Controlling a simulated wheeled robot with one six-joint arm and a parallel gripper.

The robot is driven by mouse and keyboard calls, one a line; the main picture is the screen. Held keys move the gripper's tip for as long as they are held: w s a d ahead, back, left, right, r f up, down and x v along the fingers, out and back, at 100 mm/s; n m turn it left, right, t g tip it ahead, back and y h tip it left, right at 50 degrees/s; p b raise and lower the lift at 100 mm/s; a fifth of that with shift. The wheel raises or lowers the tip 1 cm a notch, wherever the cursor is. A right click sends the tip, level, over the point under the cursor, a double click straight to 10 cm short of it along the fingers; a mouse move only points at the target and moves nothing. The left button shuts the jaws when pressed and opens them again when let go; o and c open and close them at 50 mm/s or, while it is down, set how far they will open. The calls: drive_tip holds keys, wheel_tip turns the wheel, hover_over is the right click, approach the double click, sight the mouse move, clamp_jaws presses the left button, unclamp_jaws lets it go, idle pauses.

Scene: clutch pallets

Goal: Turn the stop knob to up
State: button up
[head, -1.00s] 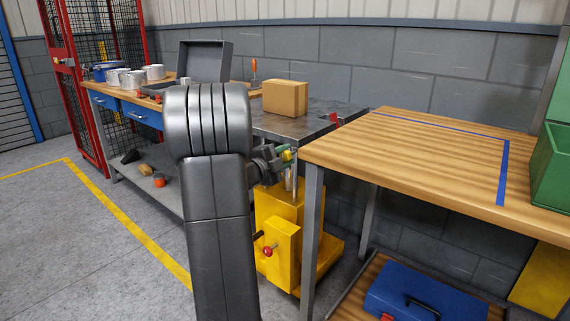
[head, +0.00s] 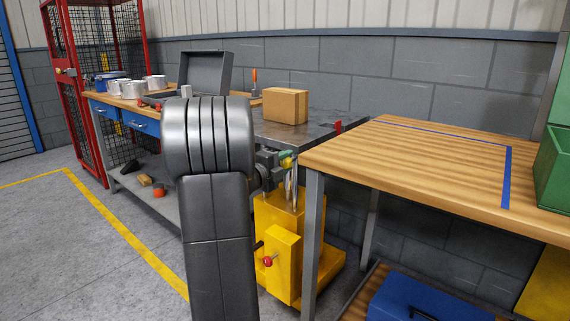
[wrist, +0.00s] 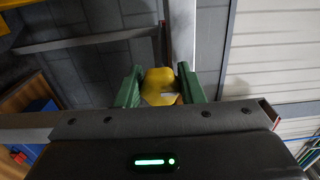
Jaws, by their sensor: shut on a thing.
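The stop knob (wrist: 158,84) is yellow with angled edges and a pale mark low on its face. In the wrist view it sits between the two green fingers of my gripper (wrist: 160,90). The fingers are shut on its sides. In the head view my gripper (head: 287,158) is small, beside the edge of the grey metal table, with a bit of yellow at its tips. My own arm covers much of that area, and the knob's setting cannot be read.
A wooden bench (head: 430,170) stands close on the right, with a green bin (head: 555,170) on it. A yellow lift base (head: 283,245) with a red-tipped lever is below my gripper. A cardboard box (head: 285,105) sits on the grey table (head: 335,120).

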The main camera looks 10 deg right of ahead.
drive_tip(key=shift+f, duration=0.1)
drive_tip(key=o, duration=1)
drive_tip(key=p+v, duration=0.2)
drive_tip(key=v, duration=1.2)
drive_tip(key=shift+p, duration=0.4)
drive_tip(key=shift+d, duration=0.1)
drive_tip(key=b+x, duration=0.2)
drive_tip(key=x, duration=1)
drive_tip(key=shift+w+d+b, duration=0.2)
drive_tip(key=shift+b, duration=0.15)
drive_tip(key=shift+w+d, duration=0.45)
drive_tip(key=shift+d, duration=0.05)
